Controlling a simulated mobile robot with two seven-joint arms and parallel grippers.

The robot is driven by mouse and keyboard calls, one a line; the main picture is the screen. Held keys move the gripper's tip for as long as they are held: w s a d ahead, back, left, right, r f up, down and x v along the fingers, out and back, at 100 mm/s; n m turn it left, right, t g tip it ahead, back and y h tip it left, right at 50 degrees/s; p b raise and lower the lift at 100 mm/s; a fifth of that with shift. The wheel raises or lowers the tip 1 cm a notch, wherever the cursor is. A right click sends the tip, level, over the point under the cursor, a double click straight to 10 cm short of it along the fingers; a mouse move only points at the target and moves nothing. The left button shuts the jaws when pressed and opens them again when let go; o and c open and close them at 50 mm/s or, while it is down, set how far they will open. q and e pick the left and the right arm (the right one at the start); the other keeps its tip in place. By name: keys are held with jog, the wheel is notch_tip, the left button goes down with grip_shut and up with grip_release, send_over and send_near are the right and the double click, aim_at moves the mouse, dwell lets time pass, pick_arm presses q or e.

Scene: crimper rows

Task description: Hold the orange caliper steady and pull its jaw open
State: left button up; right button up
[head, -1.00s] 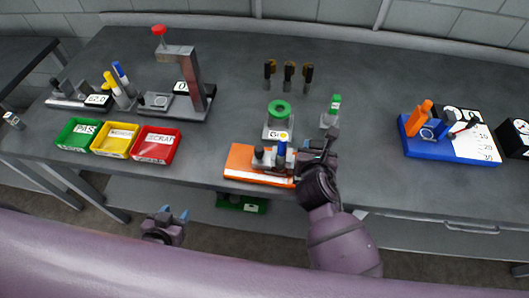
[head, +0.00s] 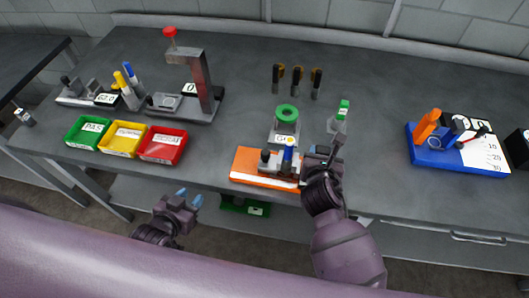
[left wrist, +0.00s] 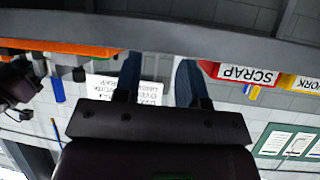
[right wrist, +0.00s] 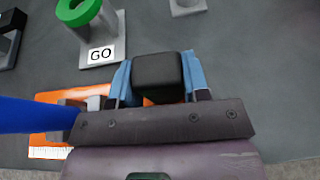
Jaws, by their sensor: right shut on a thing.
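The orange caliper (head: 262,178) lies flat at the bench's front edge, with a dark knob and a blue post (head: 288,157) on it. Its orange base and white scale also show in the right wrist view (right wrist: 48,118). My right gripper (head: 318,160) is at the caliper's right end. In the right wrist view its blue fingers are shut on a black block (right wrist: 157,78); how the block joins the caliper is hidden. My left gripper (head: 192,200) is empty, before and below the bench edge, left of the caliper. Its fingers stand apart in the left wrist view (left wrist: 158,80).
A green ring gauge (head: 286,115) stands just behind the caliper. Red (head: 162,155), yellow and green trays lie to the left, before a press stand (head: 205,85). A blue holder (head: 455,155) sits at the right.

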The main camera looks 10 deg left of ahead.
pick_arm(q)
jog(key=w+d+r+m+h, duration=0.3)
jog(key=w+d+r+h, duration=0.1)
jog(key=r, duration=0.2)
jog(key=m+g+h, duration=0.3)
jog(key=m+h, duration=0.1)
send_near(263, 153)
jog(key=x, duration=1)
jog(key=shift+c, duration=0.2)
grip_shut()
